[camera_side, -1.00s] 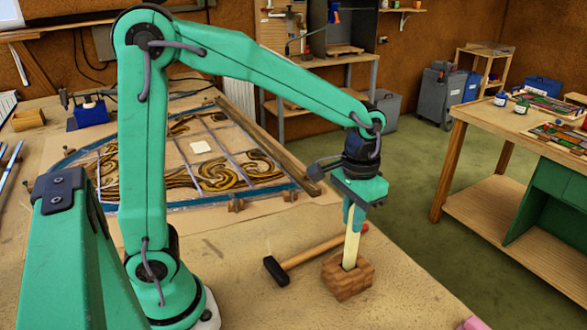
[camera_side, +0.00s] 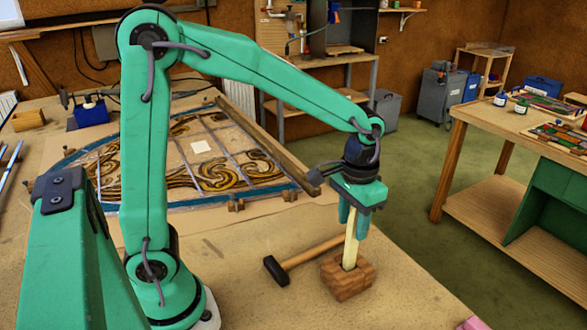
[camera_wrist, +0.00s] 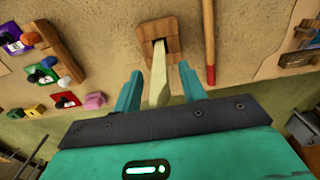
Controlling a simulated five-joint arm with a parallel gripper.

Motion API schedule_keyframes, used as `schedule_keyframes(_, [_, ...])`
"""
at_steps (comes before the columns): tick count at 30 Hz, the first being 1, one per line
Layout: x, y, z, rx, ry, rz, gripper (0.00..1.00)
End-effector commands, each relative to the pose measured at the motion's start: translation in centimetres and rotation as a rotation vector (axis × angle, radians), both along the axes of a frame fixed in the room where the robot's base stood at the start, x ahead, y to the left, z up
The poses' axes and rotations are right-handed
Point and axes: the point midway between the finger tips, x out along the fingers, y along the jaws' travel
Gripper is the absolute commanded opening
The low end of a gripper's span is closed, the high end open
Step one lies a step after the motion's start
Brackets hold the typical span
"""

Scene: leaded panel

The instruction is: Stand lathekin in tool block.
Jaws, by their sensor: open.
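The lathekin (camera_side: 351,245), a pale flat stick, stands in the brown wooden tool block (camera_side: 347,282) near the front edge of the bench. Its lower end is inside the block's slot and it leans slightly. My gripper (camera_side: 354,232) is above the block, pointing down, with its fingers around the lathekin's upper part. In the wrist view the fingers of my gripper (camera_wrist: 161,85) are spread, with the lathekin (camera_wrist: 158,80) between them and clear space on both sides. The tool block (camera_wrist: 161,33) shows beyond, with the lathekin's far end in its dark opening.
A hammer (camera_side: 303,256) lies just left of the block. The leaded panel (camera_side: 200,160) lies farther back on the bench. A side table (camera_side: 520,130) with small bottles and coloured glass stands at right. In the wrist view, coloured pieces (camera_wrist: 45,70) lie left of the block.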

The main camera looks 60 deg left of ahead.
Motion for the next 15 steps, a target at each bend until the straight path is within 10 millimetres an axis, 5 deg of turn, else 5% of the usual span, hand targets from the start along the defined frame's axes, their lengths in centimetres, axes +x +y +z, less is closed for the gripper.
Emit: schedule_keyframes(15, [0.1,0.0,4.2,-0.001,-0.004,0.0,0.41])
